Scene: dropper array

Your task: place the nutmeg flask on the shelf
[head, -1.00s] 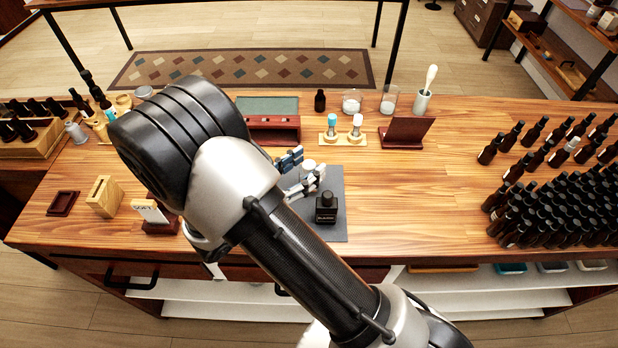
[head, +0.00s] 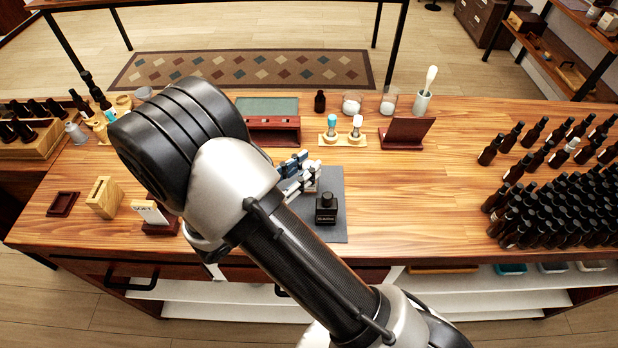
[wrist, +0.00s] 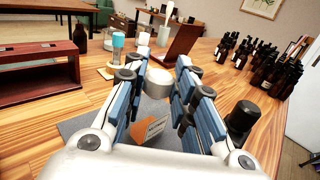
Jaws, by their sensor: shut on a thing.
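The flask (wrist: 158,82) between my fingers has a pale round cap and an orange-brown body with a white label. In the head view my gripper (head: 300,178) is at the mat's left part and mostly hides the flask. A black square flask (head: 326,208) stands on the mat to its right. A wooden shelf unit (head: 560,52) stands at the far right; white shelves (head: 235,312) are under the counter.
Many dark bottles (head: 560,200) crowd the table's right side. Behind the mat are a dropper stand (head: 343,140), a dark red box (head: 270,128) and a tilted wooden stand (head: 405,132). The tabletop between the mat and the bottles is clear.

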